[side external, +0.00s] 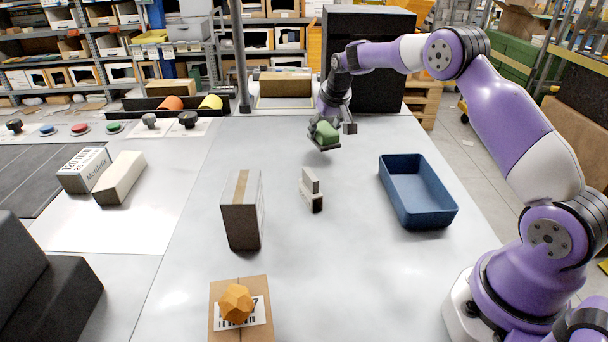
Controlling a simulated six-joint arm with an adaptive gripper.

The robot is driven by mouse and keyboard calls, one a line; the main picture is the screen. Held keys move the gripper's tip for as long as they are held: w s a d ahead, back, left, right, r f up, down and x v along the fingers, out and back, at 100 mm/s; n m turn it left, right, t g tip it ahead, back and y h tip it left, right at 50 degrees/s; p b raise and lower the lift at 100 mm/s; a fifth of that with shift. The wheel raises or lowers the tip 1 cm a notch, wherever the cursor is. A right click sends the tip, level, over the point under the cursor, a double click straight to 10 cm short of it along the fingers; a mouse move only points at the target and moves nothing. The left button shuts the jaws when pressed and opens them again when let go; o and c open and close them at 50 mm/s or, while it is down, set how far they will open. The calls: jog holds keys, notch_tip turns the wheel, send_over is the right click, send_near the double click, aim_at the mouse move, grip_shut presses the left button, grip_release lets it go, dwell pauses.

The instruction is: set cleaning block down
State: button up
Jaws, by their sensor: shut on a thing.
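My gripper (324,138) is in the side external view, at the back middle of the grey table. It is shut on a green block (326,131), which I take to be the cleaning block. The block appears held above the table top, with part of it hidden by the fingers. The exact gap below it is hard to tell. Nothing else touches the block that I can see.
A blue tray (440,216) stands empty at right. Small pale-and-dark blocks (311,190) and a tall carton (242,212) stand mid-table. An orange faceted piece (237,303) sits on a flat box (225,333) in front. Table between tray and small blocks is clear.

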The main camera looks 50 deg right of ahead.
jog(key=shift+f, duration=1.8)
jog(key=shift+f, duration=0.1)
jog(key=o, duration=1.2)
jog(key=shift+c, duration=0.2)
